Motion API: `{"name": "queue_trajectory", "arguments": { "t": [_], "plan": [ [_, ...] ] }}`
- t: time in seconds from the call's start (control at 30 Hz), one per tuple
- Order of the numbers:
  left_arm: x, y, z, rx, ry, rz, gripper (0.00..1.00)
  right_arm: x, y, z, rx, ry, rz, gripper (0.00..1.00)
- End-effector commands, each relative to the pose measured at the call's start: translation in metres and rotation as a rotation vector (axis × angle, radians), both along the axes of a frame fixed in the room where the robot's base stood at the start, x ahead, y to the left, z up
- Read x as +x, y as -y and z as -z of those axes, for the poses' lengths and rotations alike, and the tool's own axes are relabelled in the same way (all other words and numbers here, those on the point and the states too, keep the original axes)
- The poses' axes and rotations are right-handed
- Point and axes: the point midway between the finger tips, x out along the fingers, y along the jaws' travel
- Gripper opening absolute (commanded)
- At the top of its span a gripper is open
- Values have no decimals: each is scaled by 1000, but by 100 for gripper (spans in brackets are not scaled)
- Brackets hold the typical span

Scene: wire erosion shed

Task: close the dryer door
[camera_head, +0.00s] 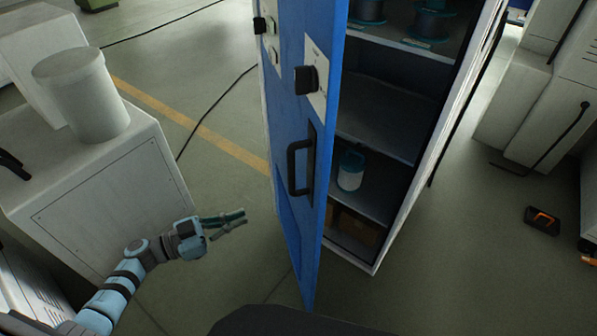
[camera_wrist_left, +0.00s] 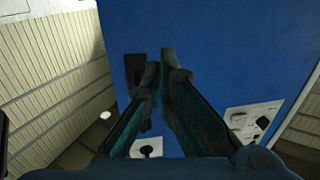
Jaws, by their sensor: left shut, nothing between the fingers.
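The blue dryer door (camera_head: 299,150) stands open at the front left of the cabinet, seen nearly edge-on. It has a black pull handle (camera_head: 298,167) and a black knob (camera_head: 306,80) on a white plate. My left gripper (camera_head: 244,217) is shut and empty, left of the door and lower than the handle in the head view, apart from the door. In the left wrist view the blue door (camera_wrist_left: 210,60) fills the middle behind the fingers (camera_wrist_left: 161,65). The dark handle (camera_wrist_left: 136,72) shows partly behind them. My right gripper is not in view.
The open cabinet holds dark spools (camera_head: 368,10), a white and teal canister (camera_head: 350,170) and a brown box (camera_head: 354,226). A grey machine (camera_head: 110,190) with a white cylinder (camera_head: 83,95) stands left. A dark orange-marked item (camera_head: 542,220) lies on the floor at right.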

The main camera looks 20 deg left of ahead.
Motion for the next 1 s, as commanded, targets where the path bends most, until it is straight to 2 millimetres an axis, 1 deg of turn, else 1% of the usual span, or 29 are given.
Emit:
{"name": "queue_trajectory", "arguments": {
  "t": [0.03,0.1,0.17,0.27,0.37,0.7,0.83,1.0],
  "plan": [
    [-6,7,-30,5,1,81,0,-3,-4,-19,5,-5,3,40],
    [-14,15,-40,6,-9,155,0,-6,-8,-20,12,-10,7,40],
    [-14,20,-39,6,-13,175,0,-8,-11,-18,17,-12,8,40],
    [-8,31,-36,1,-13,175,0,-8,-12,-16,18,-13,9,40],
    [2,46,-36,0,-11,172,0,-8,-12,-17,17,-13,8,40],
    [40,109,-35,0,-13,170,0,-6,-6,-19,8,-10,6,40],
    [50,125,-34,1,-14,169,0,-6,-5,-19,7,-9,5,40],
    [56,135,-34,3,-15,169,0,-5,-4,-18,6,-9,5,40]
  ]
}}
